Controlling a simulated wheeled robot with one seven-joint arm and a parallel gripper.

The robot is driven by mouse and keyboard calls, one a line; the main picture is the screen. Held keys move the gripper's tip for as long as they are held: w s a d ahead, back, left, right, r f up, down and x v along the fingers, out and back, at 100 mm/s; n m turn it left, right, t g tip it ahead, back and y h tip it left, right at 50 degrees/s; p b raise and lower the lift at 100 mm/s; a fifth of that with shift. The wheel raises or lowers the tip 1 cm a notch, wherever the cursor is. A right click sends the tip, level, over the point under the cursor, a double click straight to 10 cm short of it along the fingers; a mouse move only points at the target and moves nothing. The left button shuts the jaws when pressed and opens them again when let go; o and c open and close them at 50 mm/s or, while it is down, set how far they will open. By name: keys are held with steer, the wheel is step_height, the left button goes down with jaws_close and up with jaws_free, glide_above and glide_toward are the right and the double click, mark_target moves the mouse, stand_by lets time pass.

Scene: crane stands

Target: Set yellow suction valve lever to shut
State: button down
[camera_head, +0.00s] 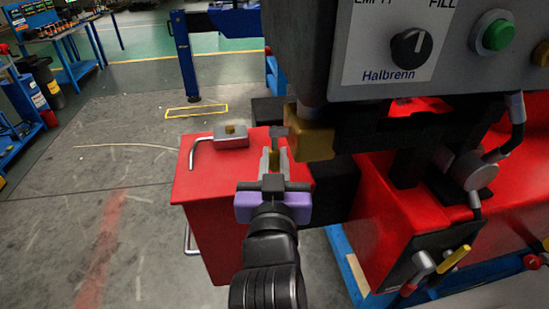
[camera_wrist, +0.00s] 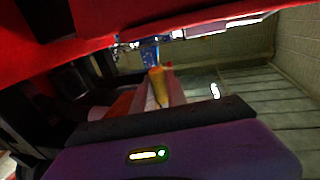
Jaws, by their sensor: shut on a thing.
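My gripper (camera_head: 274,160) is shut on a small yellow lever (camera_head: 274,158), beside a brass-coloured valve block (camera_head: 312,138) under the grey control box. A short grey piece joins the lever's top to the block's left side. In the wrist view the yellow lever (camera_wrist: 157,86) stands between my fingers, beyond the purple gripper body (camera_wrist: 170,155). My fingers hide the lever's lower part. I cannot tell its exact valve position.
The grey control box (camera_head: 340,85), with a black knob (camera_head: 411,48), overhangs at right. A red tank (camera_head: 212,215) with a bent grey handle (camera_head: 215,140) on top lies left of my gripper. Another yellow lever (camera_head: 454,259) is at lower right. Floor at left is mostly clear.

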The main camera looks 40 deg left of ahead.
steer(key=shift+f+b, duration=0.15)
steer(key=shift+b, duration=0.15)
stand_by(0.5)
steer(key=shift+w+a+f+b, duration=0.1)
steer(key=shift+f+b, duration=0.1)
steer(key=shift+b, duration=0.85)
steer(key=shift+w+a+t+y+b, duration=0.1)
steer(key=shift+t+y+b, duration=0.25)
steer(key=shift+b, duration=0.3)
steer(key=b, duration=0.2)
steer(key=t+y+b, duration=0.1)
steer(key=b, duration=0.2)
steer(key=shift+w+a+r+m, duration=0.1)
steer(key=shift+w+a+m, duration=0.15)
steer(key=shift+a+m, duration=0.05)
steer(key=shift+a+r+t+b, duration=0.1)
steer(key=shift+r+t+b, duration=0.2)
steer(key=shift+b, duration=0.45)
steer(key=c, duration=1.3)
jaws_free()
